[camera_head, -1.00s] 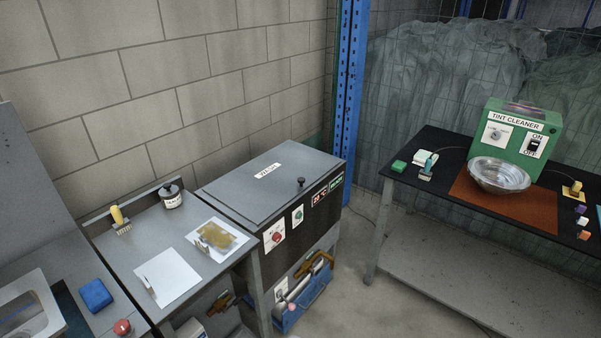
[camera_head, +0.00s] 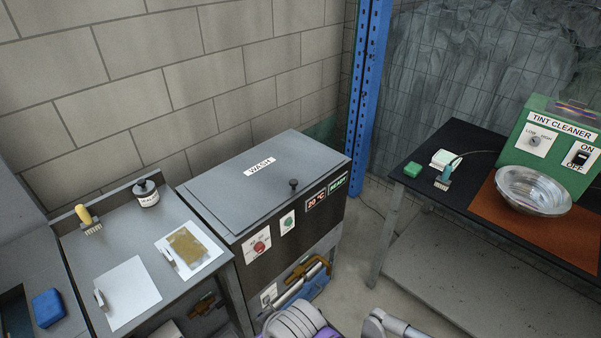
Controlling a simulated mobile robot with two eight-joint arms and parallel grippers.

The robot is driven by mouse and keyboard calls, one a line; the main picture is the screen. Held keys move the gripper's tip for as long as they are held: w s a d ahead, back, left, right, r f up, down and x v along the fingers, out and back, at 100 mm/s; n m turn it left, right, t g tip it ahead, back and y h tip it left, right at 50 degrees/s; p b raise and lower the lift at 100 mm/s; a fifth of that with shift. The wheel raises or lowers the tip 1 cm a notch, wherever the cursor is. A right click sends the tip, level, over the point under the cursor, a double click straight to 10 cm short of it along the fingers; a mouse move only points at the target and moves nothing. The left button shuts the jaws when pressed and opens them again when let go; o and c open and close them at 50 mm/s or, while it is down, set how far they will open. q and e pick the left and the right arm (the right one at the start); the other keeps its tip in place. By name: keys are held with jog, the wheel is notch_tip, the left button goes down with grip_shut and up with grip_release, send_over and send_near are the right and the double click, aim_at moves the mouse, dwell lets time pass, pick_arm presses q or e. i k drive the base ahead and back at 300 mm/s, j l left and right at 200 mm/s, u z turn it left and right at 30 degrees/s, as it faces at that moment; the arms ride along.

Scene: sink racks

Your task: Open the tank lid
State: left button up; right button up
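The tank (camera_head: 234,247) is a dark grey box against the block wall, with buttons and a lit panel reading 29 °C and READY on its front. Its flat grey lid (camera_head: 225,192) is closed and carries a white WASH label. A small black knob (camera_head: 293,184) stands near the lid's front right edge. Parts of my arms show at the bottom edge, below and in front of the tank. Neither of my grippers is in view.
A grey bench (camera_head: 191,212) adjoins the tank on the left, holding a brush, a dark-lidded jar and white sheets. A black table (camera_head: 432,208) at right holds the green tint cleaner (camera_head: 542,147) and a metal bowl (camera_head: 533,190). Open floor lies between.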

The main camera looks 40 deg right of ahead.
aim_at(242, 190)
jog(key=i+l, duration=0.1)
jog(key=l, duration=1.2)
jog(key=i+l, duration=0.15)
jog(key=l, duration=1.1)
jog(key=i+u, duration=0.05)
